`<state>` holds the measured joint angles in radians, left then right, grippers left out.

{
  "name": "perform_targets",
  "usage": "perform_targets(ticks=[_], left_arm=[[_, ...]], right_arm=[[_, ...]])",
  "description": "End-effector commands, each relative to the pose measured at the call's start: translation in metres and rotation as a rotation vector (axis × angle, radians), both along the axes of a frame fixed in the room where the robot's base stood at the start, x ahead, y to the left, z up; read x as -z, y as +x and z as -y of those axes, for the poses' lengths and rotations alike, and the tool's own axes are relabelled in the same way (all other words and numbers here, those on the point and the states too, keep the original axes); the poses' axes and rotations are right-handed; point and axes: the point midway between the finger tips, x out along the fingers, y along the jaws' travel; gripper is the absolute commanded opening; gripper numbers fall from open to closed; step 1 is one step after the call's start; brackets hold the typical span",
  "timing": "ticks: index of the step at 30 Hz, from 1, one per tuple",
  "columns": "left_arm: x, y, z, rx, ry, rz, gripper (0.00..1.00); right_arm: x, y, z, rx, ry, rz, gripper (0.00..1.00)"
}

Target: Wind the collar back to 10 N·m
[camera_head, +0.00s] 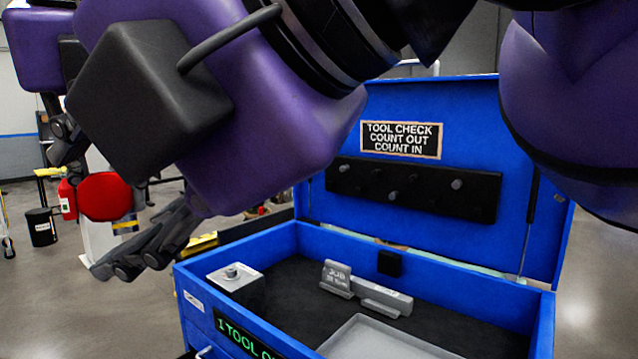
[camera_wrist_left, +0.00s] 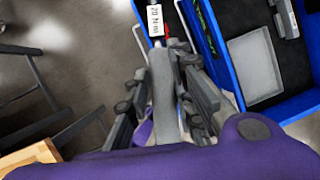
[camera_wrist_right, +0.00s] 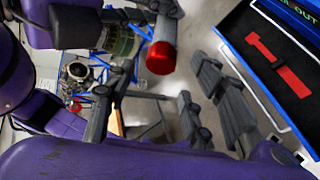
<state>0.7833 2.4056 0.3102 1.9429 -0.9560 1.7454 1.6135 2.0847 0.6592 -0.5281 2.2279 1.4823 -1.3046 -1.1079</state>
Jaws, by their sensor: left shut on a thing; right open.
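My left gripper (camera_wrist_left: 165,100) is shut on a grey bar-like tool (camera_wrist_left: 164,85), its fingers either side of it. Just beyond the bar in the left wrist view is a white label (camera_wrist_left: 155,20) that appears to read 20 N·m. In the head view the left gripper (camera_head: 66,140) is partly hidden at the far left. A red round cap (camera_head: 104,196) shows below it. In the right wrist view this red cap (camera_wrist_right: 160,58) ends a grey cylinder. My right gripper (camera_head: 150,243) is open and empty close to the cap, apart from it. The collar's setting cannot be read clearly.
A blue toolbox (camera_head: 550,315) stands open in front, with a grey job block (camera_head: 337,274) and a tray (camera_head: 385,340) inside. A dark drawer has a red tool outline (camera_wrist_right: 280,65). A red extinguisher (camera_head: 67,200) and black bin (camera_head: 41,228) stand at far left.

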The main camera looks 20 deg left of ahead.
Motion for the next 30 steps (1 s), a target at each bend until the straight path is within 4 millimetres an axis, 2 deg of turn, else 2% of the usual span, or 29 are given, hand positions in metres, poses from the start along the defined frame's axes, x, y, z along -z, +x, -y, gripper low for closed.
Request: perform_targets(ticks=[6, 20, 30], left_arm=[[-0.0015, 0.0001, 0.0, 0.0, 0.002, 0.005, 0.0], [-0.0015, 0.0001, 0.0, 0.0, 0.002, 0.005, 0.0], [-0.0017, 0.0001, -0.0002, 0.0, 0.002, 0.005, 0.0]], right_arm=[[0.0044, 0.0011, -0.0085, 0.0, 0.0, 0.0, 0.48], [0.0045, 0.0014, -0.0091, 0.001, 0.0, 0.001, 0.47], [0.0048, 0.0016, -0.0089, 0.001, -0.001, 0.0, 0.03]])
